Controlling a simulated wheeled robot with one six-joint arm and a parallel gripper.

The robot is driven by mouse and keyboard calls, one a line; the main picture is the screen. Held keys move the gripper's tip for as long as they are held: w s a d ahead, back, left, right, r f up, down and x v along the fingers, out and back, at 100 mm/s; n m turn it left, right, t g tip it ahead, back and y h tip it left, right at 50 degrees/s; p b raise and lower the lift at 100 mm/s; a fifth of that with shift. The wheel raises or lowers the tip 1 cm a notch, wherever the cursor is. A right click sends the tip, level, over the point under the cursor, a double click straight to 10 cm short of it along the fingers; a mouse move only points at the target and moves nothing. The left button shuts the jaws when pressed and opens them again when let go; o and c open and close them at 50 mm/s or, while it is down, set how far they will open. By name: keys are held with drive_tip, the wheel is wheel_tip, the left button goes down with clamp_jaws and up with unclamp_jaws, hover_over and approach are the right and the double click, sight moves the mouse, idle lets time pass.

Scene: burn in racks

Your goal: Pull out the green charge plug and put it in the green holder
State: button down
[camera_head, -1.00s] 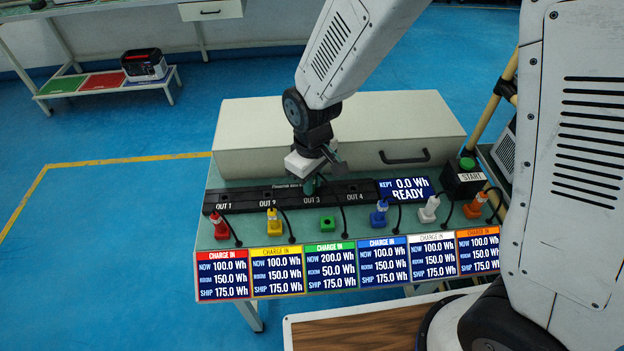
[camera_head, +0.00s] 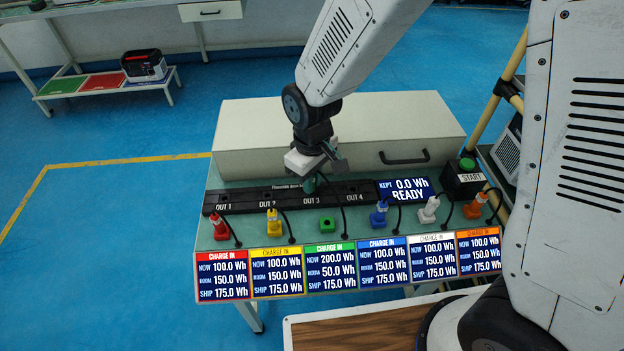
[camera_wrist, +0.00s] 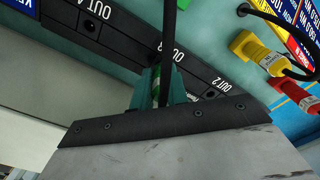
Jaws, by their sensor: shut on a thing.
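My gripper (camera_head: 311,182) is over the black outlet strip (camera_head: 245,198), just behind the OUT 3 label. It is shut on the green charge plug, which also shows between the fingers in the wrist view (camera_wrist: 165,82). A black cable runs from the plug. The plug's lower end is hidden, so I cannot tell whether it is in the socket or just clear of it. The green holder (camera_head: 327,224) stands empty on the bench in front of the strip, above the green-topped CHARGE IN panel (camera_head: 327,268).
Red (camera_head: 220,226), yellow (camera_head: 273,222), blue (camera_head: 379,214), white (camera_head: 429,209) and orange (camera_head: 475,206) plugs stand in holders along the front, with black cables beside them. A pale box (camera_head: 340,130) stands behind the strip. The START button box (camera_head: 464,178) is at right.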

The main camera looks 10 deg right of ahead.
drive_tip(key=shift+r, duration=0.45)
idle(0.6)
drive_tip(key=shift+r, duration=0.95)
